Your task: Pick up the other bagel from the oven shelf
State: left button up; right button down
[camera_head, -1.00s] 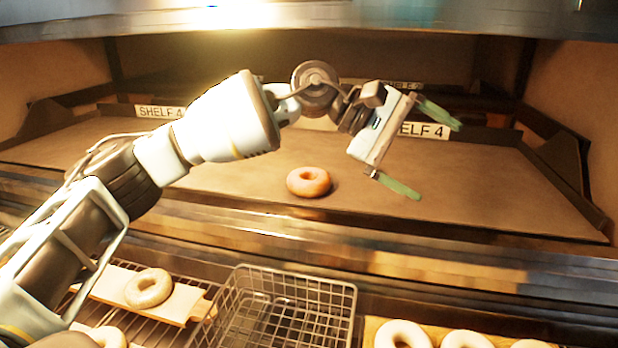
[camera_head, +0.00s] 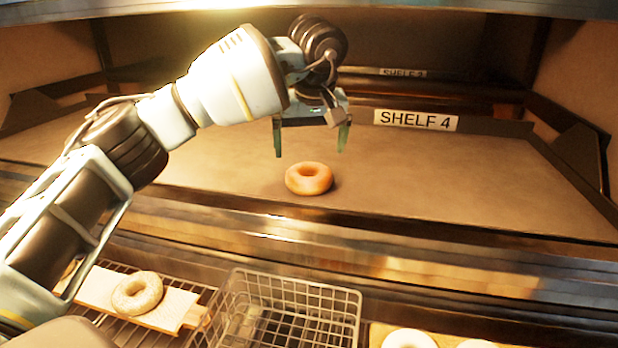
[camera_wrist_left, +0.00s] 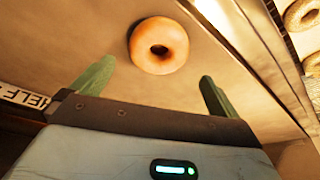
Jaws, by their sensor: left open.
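A golden-brown bagel (camera_head: 309,178) lies flat on the oven shelf (camera_head: 440,175), near its front edge. My left gripper (camera_head: 311,148) points down just above and behind the bagel in the head view. Its two green fingers are spread and empty. In the left wrist view the bagel (camera_wrist_left: 159,45) lies beyond the fingertips, roughly between the two fingers of the left gripper (camera_wrist_left: 152,85). The gripper appears apart from the bagel. My right gripper is not in view.
A wire basket (camera_head: 290,325) stands below the oven's metal front edge (camera_head: 330,245). Left of it, a pale bagel (camera_head: 137,292) lies on a board (camera_head: 180,308) over a rack. More pale bagels (camera_head: 408,339) lie at bottom right. The shelf right of the bagel is clear.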

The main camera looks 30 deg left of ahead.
aim_at(309, 169)
pick_arm(q)
jog(key=shift+x, duration=3.65)
jog(key=shift+w, duration=0.15)
jog(key=shift+r, duration=0.1)
jog(key=c, duration=0.7)
